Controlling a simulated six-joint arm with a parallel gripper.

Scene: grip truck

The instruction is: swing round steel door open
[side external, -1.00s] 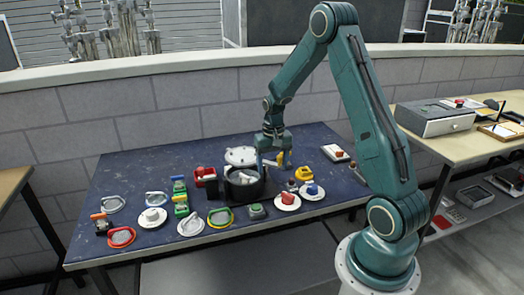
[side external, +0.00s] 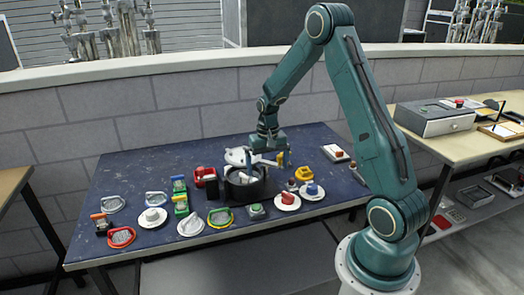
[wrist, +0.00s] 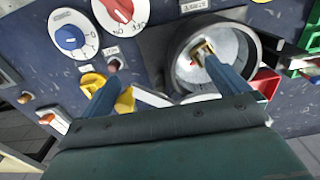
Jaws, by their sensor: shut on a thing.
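My gripper (side external: 270,160) is at the door's right side, above and behind the housing. In the wrist view my gripper (wrist: 166,88) has its two blue fingers either side of a pale edge, shut on the door; the exact contact is partly hidden.
A yellow part (side external: 304,173) and a blue knob on a white dial (side external: 313,190) lie close to the right of the housing. A red block (side external: 205,176) and green parts (side external: 180,197) stand to its left. Several handles and rings fill the panel's left side.

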